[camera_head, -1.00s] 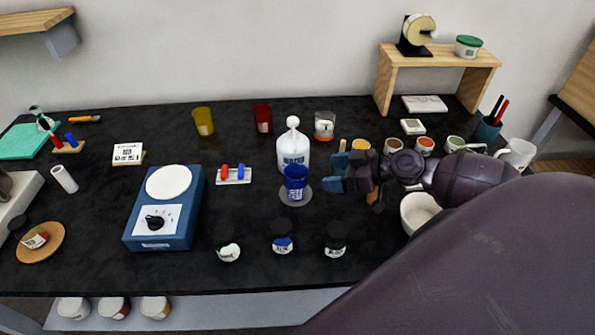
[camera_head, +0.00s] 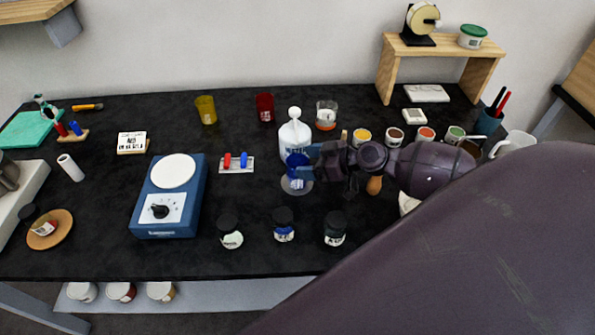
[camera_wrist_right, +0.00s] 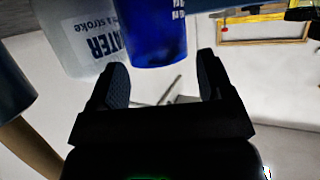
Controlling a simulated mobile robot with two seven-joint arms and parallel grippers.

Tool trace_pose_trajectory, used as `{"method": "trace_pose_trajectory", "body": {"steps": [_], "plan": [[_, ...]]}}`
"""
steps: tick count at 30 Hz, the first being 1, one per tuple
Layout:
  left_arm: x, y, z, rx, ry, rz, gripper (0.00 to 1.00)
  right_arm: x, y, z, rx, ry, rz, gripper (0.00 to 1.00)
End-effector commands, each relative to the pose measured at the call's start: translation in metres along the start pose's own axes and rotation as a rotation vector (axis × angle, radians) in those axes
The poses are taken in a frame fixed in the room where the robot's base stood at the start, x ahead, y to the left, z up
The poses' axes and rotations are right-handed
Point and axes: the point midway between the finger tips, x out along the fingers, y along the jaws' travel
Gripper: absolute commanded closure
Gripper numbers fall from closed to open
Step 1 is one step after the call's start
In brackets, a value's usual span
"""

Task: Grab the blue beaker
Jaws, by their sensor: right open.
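The blue beaker (camera_head: 296,165) stands upright on a round grey coaster (camera_head: 298,187) near the middle of the black table, just in front of the white water bottle (camera_head: 294,130). My right gripper (camera_head: 304,162) reaches in from the right and is open. In the right wrist view, the beaker (camera_wrist_right: 160,35) appears just beyond and between the open fingertips (camera_wrist_right: 162,78), with nothing clamped. My left gripper is not in view.
The bottle (camera_wrist_right: 85,40) is close beside the beaker. Several dark-lidded jars (camera_head: 283,226) stand in front. A blue hotplate (camera_head: 163,213) and a small rack with red and blue pieces (camera_head: 237,166) are to the left. Several small open paint pots (camera_head: 394,138) stand behind my right arm.

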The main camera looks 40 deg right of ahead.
Motion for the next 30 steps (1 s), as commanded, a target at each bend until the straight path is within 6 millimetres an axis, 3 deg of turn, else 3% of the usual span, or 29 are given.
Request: {"method": "trace_pose_trajectory", "body": {"steps": [9,17,18,25,30], "plan": [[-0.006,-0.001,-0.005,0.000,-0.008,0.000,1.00,0.034,0.001,-0.001,0.002,0.001,-0.001,0.26],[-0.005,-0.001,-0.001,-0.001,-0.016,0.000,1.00,0.036,0.001,0.000,0.001,0.000,-0.001,0.26],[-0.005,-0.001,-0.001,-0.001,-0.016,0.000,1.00,0.036,0.001,0.000,0.001,0.000,-0.001,0.28],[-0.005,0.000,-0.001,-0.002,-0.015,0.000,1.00,0.035,0.001,0.000,0.001,0.000,-0.001,0.63],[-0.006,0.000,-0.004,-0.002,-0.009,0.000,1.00,0.035,0.001,0.000,0.001,0.001,-0.001,0.64]]}}
